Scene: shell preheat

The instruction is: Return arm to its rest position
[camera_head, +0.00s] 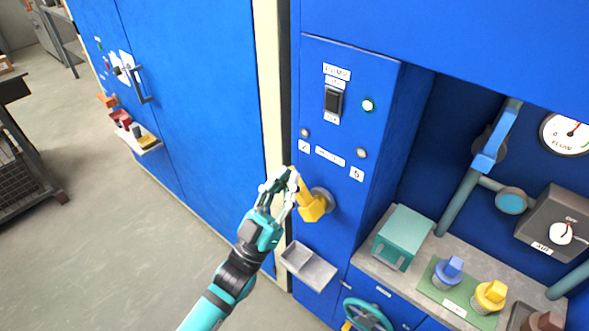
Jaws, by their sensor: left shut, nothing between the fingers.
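My left gripper (281,187) is in the middle of the head view, its arm coming up from the bottom edge. Its fingers are shut with nothing between them. The fingertips are at the left edge of a yellow rotary handle (312,208) on the blue control panel (340,65). I cannot tell whether they touch it. My right gripper is not in view.
Below are a small grey tray (308,267) and a teal handwheel (367,315). A ledge at right holds a teal box (403,237), a blue knob (449,270) and a yellow knob (489,295). Open floor lies left.

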